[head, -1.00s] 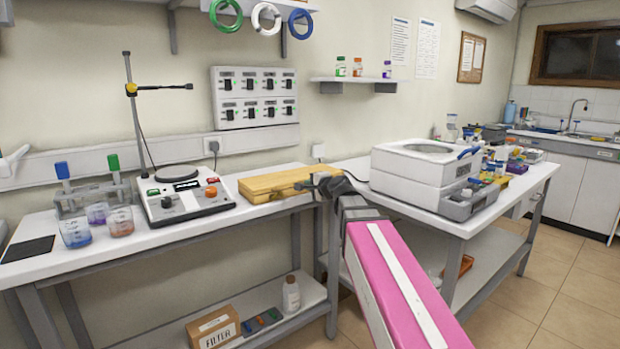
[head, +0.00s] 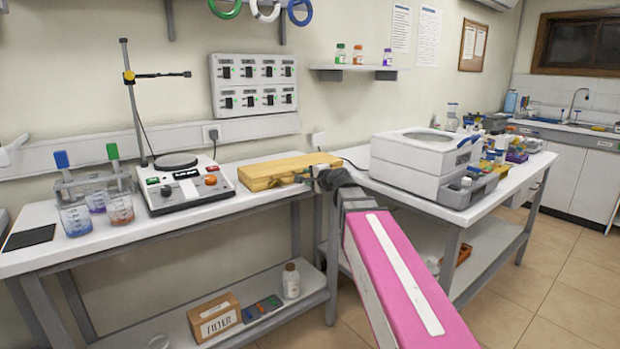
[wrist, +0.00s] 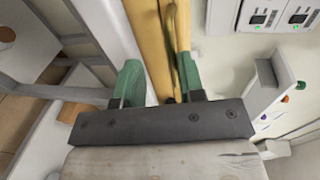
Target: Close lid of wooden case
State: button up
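The wooden case (head: 272,174) is a flat, light yellow-brown box at the right end of the left bench, by the corner. In the head view it looks flat, with its lid down or nearly down. In the wrist view it shows as two long wooden strips (wrist: 146,38) with a narrow dark gap and a curved brass-coloured piece (wrist: 171,50) between them. My gripper (wrist: 158,80) is at the case's right end. Its green fingers are apart, with the case's end between or just beyond them. I cannot tell whether they touch it.
A hotplate stirrer (head: 185,187) with a stand is left of the case. A large white machine (head: 425,162) stands on the right bench, behind my arm. A wall switch panel (head: 253,85) hangs above. Beakers (head: 76,219) stand at the far left.

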jog(key=shift+s, duration=0.1)
jog(key=v, duration=1)
jog(key=shift+s+d, duration=0.2)
jog(key=shift+s, duration=0.1)
jog(key=s+d+f+n+g+h, duration=0.1)
jog(key=s+f+n+g+h, duration=0.2)
jog(key=f, duration=0.9)
jog(key=s+d+f+n+g+h, duration=0.15)
jog(key=f+n+g, duration=0.25)
jog(key=f, duration=0.7)
jog(key=s+d+f+n+g+h, duration=0.2)
jog(key=s+f+g, duration=0.1)
jog(key=s+f, duration=0.2)
jog(key=s+d+f+n+g+h, duration=0.2)
jog(key=s+f, duration=0.3)
jog(key=f, duration=0.5)
jog(key=shift+s+d+f+n+g, duration=0.25)
jog(key=shift+s+d+n+g, duration=0.15)
jog(key=shift+d+g, duration=0.35)
